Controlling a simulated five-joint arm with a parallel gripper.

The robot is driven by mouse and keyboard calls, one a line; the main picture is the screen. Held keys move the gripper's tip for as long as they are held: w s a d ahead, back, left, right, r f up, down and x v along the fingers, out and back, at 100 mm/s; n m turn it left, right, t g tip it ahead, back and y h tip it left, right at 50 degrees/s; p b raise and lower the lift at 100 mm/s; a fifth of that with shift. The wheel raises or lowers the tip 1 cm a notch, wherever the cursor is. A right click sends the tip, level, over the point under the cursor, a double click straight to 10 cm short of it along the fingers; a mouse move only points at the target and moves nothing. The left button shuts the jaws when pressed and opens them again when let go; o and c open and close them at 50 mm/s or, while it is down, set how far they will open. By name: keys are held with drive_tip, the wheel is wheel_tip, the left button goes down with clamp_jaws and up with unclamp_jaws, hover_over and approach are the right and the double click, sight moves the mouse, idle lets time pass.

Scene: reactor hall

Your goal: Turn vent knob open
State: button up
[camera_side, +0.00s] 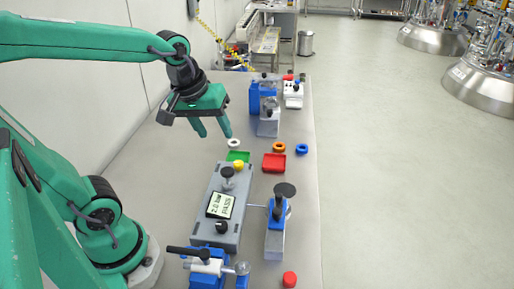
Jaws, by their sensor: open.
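A grey instrument box (233,200) lies on the bench in the side view. Its display (220,205) reads "2.0 bar PASS". One black knob (227,172) stands at its far end and another black knob (221,227) at its near end. No label shows which is the vent knob, and I cannot tell how far either is turned. My gripper (214,134) is open and empty, pointing down above the bench, beyond the box's far end and apart from both knobs.
A yellow ball-like knob (239,165), a green tray (238,156) and a red tray (273,163) are near the box's far end. A blue-grey valve fixture (275,235) stands right. A black-handled valve (205,262) stands in front. Blue fixtures (268,105) stand at the back.

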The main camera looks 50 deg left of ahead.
drive_tip(key=w+a+f+n+g, duration=0.2)
drive_tip(key=w+a+f+n, duration=0.15)
drive_tip(key=w+n, duration=0.35)
drive_tip(key=n+g, duration=0.2)
drive_tip(key=n, duration=0.7)
approach(238, 163)
drive_tip(key=shift+a+f+n, duration=0.2)
drive_tip(key=shift+f+n, duration=0.1)
drive_tip(key=shift+f, duration=0.05)
drive_tip(key=shift+f, duration=3.9)
drive_tip(key=shift+c, duration=0.2)
drive_tip(key=c, duration=1)
